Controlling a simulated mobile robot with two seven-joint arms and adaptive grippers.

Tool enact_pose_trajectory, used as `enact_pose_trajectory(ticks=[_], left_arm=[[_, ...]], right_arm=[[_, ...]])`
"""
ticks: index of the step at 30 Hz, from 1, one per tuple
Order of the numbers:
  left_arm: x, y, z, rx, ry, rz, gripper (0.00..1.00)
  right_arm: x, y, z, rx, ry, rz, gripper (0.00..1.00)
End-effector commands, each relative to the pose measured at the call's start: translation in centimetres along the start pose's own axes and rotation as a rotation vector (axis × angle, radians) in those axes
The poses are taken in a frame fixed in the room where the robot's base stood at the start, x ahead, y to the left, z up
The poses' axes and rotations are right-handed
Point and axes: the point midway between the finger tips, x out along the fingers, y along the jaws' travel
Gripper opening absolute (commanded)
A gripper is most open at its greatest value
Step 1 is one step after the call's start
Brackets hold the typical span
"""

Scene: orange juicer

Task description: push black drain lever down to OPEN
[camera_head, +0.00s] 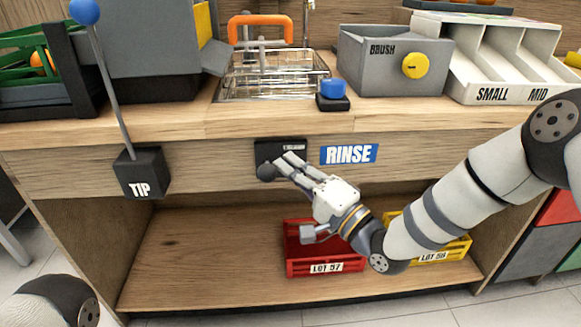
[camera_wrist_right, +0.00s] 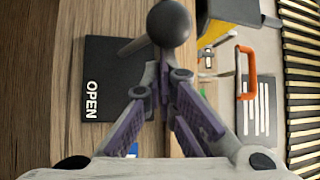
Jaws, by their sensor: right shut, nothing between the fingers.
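The black drain lever ends in a round black knob (camera_head: 266,172) in front of its black plate (camera_head: 281,148) on the counter's front board, left of the blue RINSE sign (camera_head: 349,154). In the right wrist view the knob (camera_wrist_right: 169,23) is large, just beyond my fingertips, with its stem running back toward the plate (camera_wrist_right: 105,75) marked OPEN. My right gripper (camera_head: 284,161) is shut and empty, its tips beside the knob. Whether they touch it I cannot tell. My left gripper is out of view; only part of my left arm shows at the bottom left.
A black TIP box (camera_head: 140,172) with a blue-topped lever stands at the left. Above are a wire rack with an orange handle (camera_head: 262,30), a blue button (camera_head: 332,88) and a grey BRUSH box (camera_head: 385,65). Red (camera_head: 325,267) and yellow (camera_head: 447,250) crates sit on the shelf below.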

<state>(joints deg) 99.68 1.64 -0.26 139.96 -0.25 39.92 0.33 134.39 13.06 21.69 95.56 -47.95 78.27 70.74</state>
Motion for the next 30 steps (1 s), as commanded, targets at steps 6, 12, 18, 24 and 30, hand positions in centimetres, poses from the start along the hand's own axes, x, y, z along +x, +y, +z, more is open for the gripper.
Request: enact_pose_trajectory(ticks=[6, 12, 18, 24, 30], left_arm=[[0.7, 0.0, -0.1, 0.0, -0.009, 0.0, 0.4], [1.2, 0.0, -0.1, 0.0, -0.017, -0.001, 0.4], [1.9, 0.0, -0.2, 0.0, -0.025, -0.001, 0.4], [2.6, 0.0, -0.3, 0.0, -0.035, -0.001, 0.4], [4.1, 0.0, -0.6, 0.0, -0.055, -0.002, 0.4]], right_arm=[[-0.2, 0.5, 0.2, -0.021, 0.0, -0.026, 0.0], [-0.3, 0.7, 0.2, -0.041, 0.0, -0.053, 0.0], [-0.5, 1.0, 0.4, -0.067, -0.001, -0.086, 0.0], [-0.6, 1.4, 0.5, -0.096, -0.001, -0.124, 0.0], [-0.9, 2.4, 0.8, -0.151, -0.003, -0.196, 0.0]])
